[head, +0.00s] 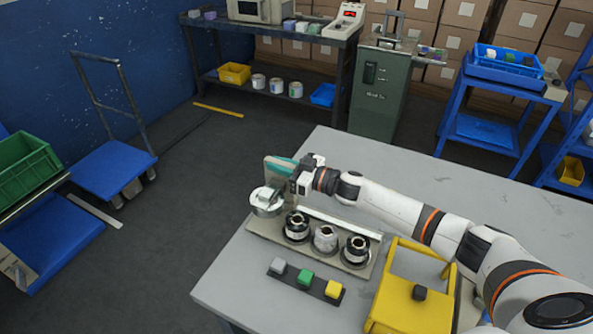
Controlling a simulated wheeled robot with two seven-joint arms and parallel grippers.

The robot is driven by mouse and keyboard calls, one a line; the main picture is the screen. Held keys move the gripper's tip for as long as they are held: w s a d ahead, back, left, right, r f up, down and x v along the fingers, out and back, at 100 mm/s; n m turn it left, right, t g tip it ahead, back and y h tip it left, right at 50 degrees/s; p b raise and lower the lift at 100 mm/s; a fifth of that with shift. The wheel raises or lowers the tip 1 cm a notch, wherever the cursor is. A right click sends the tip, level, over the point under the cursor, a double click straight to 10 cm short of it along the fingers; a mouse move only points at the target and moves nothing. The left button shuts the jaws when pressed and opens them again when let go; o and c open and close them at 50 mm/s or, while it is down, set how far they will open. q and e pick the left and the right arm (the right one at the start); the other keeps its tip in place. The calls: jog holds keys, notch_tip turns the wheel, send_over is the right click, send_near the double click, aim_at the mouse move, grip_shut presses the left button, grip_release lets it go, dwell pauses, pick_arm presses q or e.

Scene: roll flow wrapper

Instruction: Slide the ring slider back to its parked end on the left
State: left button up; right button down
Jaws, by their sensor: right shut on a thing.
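My right gripper (293,186) reaches in from the right over the back left of the machine base (262,232). It is shut on what looks like the ring slider (266,203), a silver round piece at the left end of the base. The exact contact between fingers and slider is too small to make out. A pale rail (340,223) runs along the back of the base, to the right of the slider. My left gripper is not in view.
Several dark-rimmed rolls (324,238) stand in a row in front of the rail. A teal-topped panel (279,168) stands behind the slider. A grey, green and yellow button strip (305,281) and a yellow frame (392,318) lie nearer. The table (350,150) is clear at the back.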

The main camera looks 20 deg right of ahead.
jog(key=shift+w+a+r, duration=0.1)
jog(key=shift+r, duration=0.1)
jog(key=c, duration=1.5)
grip_release()
jog(key=shift+c, duration=0.2)
jog(key=shift+o, duration=1.3)
jog(key=shift+w+a+f, duration=0.15)
jog(key=shift+a, duration=0.05)
jog(key=b+v, duration=0.1)
jog(key=v, duration=1.1)
jog(key=shift+b, duration=0.4)
jog(key=shift+d, duration=0.1)
